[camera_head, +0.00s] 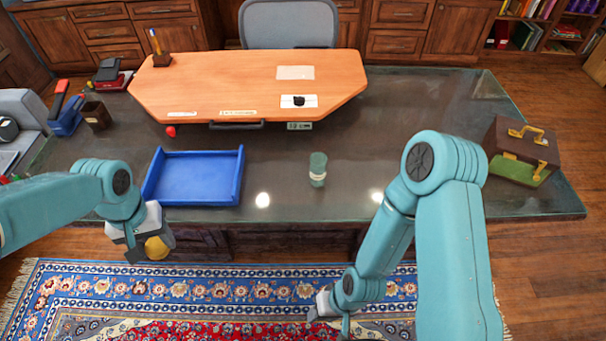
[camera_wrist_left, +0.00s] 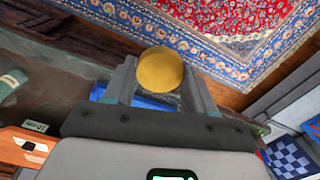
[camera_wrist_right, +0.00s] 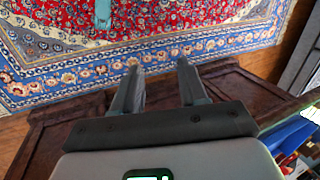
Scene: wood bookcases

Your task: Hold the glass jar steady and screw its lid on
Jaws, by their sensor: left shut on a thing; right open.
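A small greenish glass jar (camera_head: 318,170) with a pale band stands on the dark glass-topped desk, right of the blue tray. It also shows at the left edge of the left wrist view (camera_wrist_left: 12,84). My left gripper (camera_head: 150,250) is shut on a round gold lid (camera_head: 156,248), in front of the desk's near edge and left of the jar. The lid (camera_wrist_left: 160,70) sits between both fingers in the left wrist view. My right gripper (camera_wrist_right: 160,82) is open and empty, low in front of the desk; its fingers are hard to make out in the head view.
A blue tray (camera_head: 195,178) lies on the desk left of the jar. An orange wooden board (camera_head: 240,85) covers the back. A brown case (camera_head: 522,150) stands at the right end. The desk around the jar is clear. A patterned rug (camera_head: 230,290) covers the floor.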

